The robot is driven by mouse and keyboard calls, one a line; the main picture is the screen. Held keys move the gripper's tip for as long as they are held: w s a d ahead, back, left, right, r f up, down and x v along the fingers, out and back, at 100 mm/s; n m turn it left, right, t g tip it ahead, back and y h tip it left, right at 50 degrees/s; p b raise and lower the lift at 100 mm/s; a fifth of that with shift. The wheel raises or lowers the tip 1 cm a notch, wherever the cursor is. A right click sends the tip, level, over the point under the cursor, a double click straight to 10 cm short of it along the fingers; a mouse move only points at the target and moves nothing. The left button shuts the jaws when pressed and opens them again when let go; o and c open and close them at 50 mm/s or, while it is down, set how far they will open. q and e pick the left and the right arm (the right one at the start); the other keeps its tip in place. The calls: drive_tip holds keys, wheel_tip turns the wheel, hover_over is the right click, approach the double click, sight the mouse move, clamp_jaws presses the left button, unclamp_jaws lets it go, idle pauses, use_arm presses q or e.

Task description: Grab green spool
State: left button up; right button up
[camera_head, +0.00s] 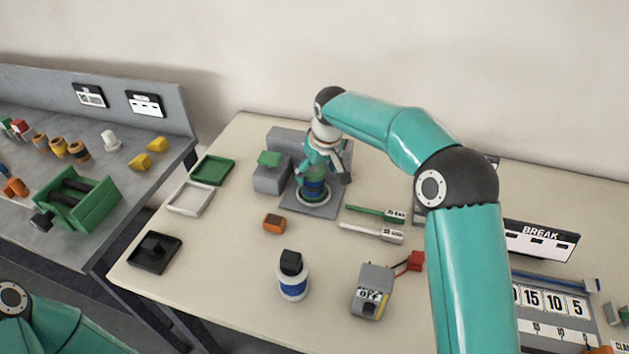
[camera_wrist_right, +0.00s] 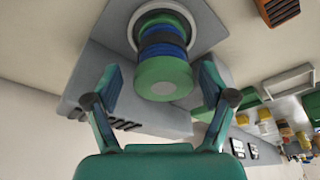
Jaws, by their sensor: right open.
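A stack of green and blue spools stands on a round base on a grey plate (camera_head: 310,208) in the head view. In the right wrist view the green spool (camera_wrist_right: 165,80) is on top, its pale round centre facing the camera, with a blue spool (camera_wrist_right: 163,51) under it. My right gripper (camera_head: 322,176) is above the stack, pointing down and open. In the wrist view its fingers stand apart on either side of the green spool, with gaps visible. My left gripper is out of view.
Green (camera_head: 212,170) and white (camera_head: 190,198) trays lie farther left. Green-handled (camera_head: 375,213) and white-handled (camera_head: 365,231) tools lie right.

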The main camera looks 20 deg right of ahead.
drive_tip(key=shift+w+a+f+p, duration=0.15)
drive_tip(key=shift+w+f+p, duration=0.15)
drive_tip(key=shift+f, duration=0.3)
drive_tip(key=shift+p+x, duration=0.45)
drive_tip(key=shift+x, duration=1.5)
drive_tip(key=shift+a, duration=0.1)
drive_tip(key=c, duration=1.3)
drive_tip(key=shift+r, duration=0.1)
drive_tip(key=shift+c, duration=0.2)
